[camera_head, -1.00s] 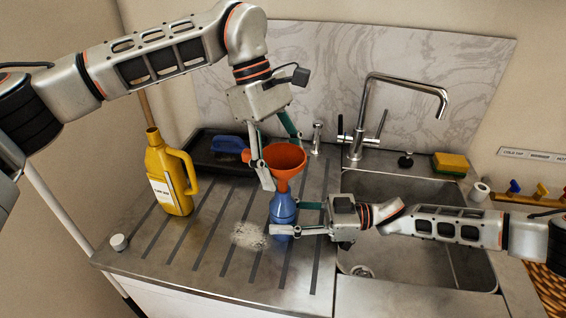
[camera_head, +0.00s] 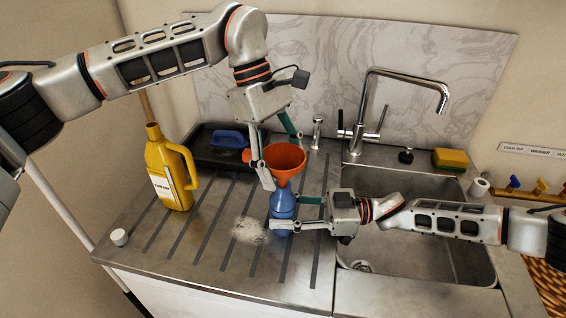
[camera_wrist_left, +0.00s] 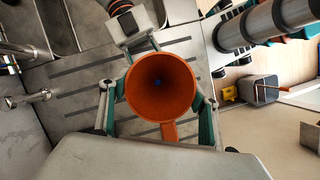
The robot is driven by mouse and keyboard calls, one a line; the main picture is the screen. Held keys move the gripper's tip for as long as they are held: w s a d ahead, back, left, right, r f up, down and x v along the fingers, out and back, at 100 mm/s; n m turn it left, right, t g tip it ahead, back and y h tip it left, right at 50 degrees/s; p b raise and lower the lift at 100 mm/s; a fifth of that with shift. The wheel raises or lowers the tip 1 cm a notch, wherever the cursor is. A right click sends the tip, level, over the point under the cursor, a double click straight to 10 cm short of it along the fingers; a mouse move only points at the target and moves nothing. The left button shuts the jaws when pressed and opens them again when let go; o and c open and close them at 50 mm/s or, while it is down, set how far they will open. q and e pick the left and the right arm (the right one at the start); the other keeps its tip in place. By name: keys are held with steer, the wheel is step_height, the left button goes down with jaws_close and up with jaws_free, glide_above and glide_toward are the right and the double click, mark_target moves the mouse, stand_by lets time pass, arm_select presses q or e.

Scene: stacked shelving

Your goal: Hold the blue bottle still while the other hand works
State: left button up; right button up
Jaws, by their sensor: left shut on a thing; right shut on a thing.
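The blue bottle (camera_head: 283,204) stands upright on the ribbed steel drainboard, left of the sink. My right gripper (camera_head: 283,212) is shut on the bottle's body from the right. An orange funnel (camera_head: 285,158) sits over the bottle top, its spout hidden from view at the neck. My left gripper (camera_head: 280,163) comes from above and is shut on the funnel.
A yellow jug (camera_head: 170,175) stands on the left of the drainboard. Behind are a dark tray (camera_head: 205,158) with a blue-handled item and a tap (camera_head: 368,110). The sink (camera_head: 455,262) lies right. A pale powdery patch (camera_head: 248,231) lies left of the bottle.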

arm_select(q)
steer(key=shift+f, duration=0.6)
stand_by(1.1)
steer(key=o, duration=0.7)
steer(key=shift+o, duration=0.2)
steer(key=shift+r, duration=1)
steer(key=o, duration=0.6)
steer(key=shift+c, duration=0.2)
